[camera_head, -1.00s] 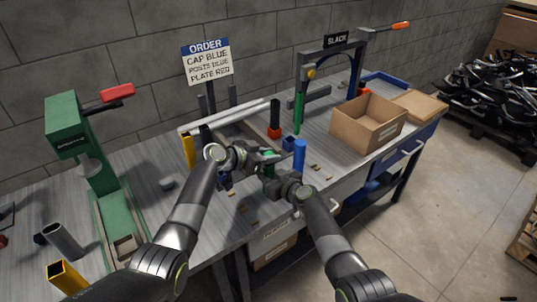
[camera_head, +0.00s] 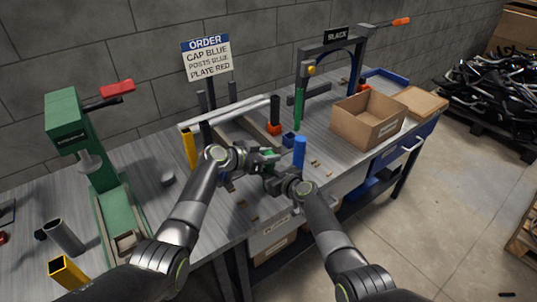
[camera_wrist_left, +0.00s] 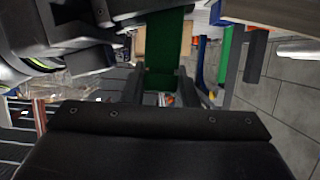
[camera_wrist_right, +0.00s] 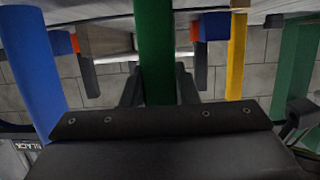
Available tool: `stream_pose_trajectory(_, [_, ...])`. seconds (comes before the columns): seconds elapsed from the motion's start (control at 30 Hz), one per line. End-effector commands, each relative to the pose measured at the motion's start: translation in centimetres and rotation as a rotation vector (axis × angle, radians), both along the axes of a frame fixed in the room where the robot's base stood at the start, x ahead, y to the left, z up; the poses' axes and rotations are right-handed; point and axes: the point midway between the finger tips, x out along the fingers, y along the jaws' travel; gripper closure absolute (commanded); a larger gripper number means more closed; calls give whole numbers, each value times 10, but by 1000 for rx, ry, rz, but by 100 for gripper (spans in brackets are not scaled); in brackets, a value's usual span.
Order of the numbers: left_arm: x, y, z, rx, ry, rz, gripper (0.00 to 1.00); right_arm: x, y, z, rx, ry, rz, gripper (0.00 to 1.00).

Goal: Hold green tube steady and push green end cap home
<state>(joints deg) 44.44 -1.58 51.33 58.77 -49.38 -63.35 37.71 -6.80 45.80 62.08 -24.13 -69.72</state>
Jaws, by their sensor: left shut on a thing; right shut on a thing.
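My two grippers are close together above the front of the bench, around green parts. My right gripper (camera_head: 275,181) is shut on the green tube, which runs long and straight between its fingers in the right wrist view (camera_wrist_right: 154,45). My left gripper (camera_head: 262,160) is shut on a green piece (camera_wrist_left: 165,40) with a visible step partway along it. I cannot tell whether that piece is the end cap or part of the tube. The fingers hide where the green parts meet, so how far the cap sits on the tube does not show.
A blue post (camera_head: 300,152) stands just beyond my right gripper, and a yellow post (camera_head: 189,148) stands left of my left gripper. A green press (camera_head: 75,140) is at left. A black SLACK frame (camera_head: 303,85) and an open cardboard box (camera_head: 372,128) are at right.

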Motion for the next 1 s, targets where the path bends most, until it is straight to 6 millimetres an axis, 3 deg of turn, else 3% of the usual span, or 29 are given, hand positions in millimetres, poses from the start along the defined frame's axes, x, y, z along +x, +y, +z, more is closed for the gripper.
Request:
stream_pose_trajectory(0.03, [-2,2,-8,9,11,2,98,0,1,1,1,-2,3,98])
stream_pose_trajectory(0.17, [-2,3,-10,11,14,2,98,0,2,1,0,-2,3,98])
stream_pose_trajectory(0.2, [-2,3,-10,11,15,2,72,0,2,1,1,-3,4,98])
stream_pose_trajectory(0.4, [-3,3,-11,12,16,1,48,0,2,2,2,-3,3,98])
stream_pose_trajectory(0.77, [-3,3,-5,6,9,1,48,0,1,1,1,-2,3,98])
stream_pose_trajectory(1.0, [-13,19,2,6,8,1,48,0,1,1,0,-1,2,98])
